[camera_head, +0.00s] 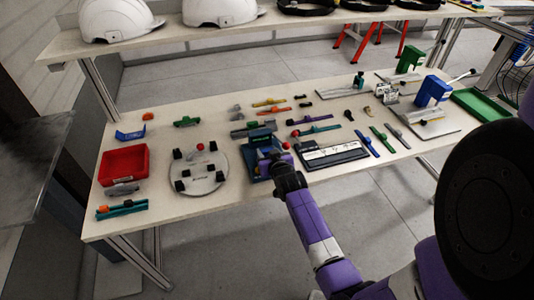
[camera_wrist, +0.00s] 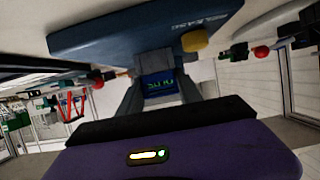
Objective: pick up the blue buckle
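A blue curved piece (camera_head: 130,133) lies at the table's left, behind the red bin; it may be the blue buckle, but I cannot tell for sure. My gripper (camera_head: 270,158) is far to its right, low over a dark blue fixture (camera_head: 250,172). The arm hides part of that fixture in the head view. In the wrist view the dark blue fixture (camera_wrist: 110,33) is close above my gripper (camera_wrist: 159,75). Its grey fingers stand apart, with a small blue patch bearing green marks seen between them. I see no clear grasp.
A red bin (camera_head: 124,166) and a round grey plate (camera_head: 199,181) with black blocks stand left of my gripper. A black-and-white tray (camera_head: 333,157) is close on the right. Several small parts lie behind. White helmet shells (camera_head: 116,18) sit on the back shelf.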

